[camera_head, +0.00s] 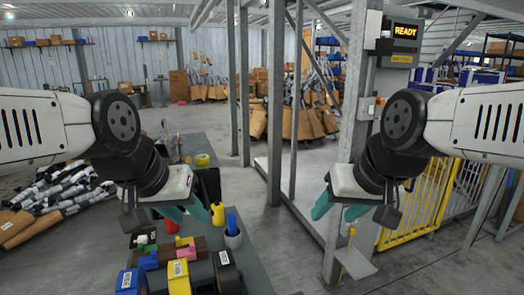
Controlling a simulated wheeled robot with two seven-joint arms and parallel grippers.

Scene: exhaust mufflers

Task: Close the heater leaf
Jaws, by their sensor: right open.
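I see nothing that I can surely name as the heater leaf. A yellow barred gate (424,205) stands at the right behind my right arm; I cannot tell whether it is the leaf or whether it is latched. My right gripper (338,210) hangs in front of the steel post, open and empty. It is apart from the gate.
Steel posts (274,110) rise ahead. Mufflers (60,190) lie on the floor at the left. Concrete floor between bench and posts is clear.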

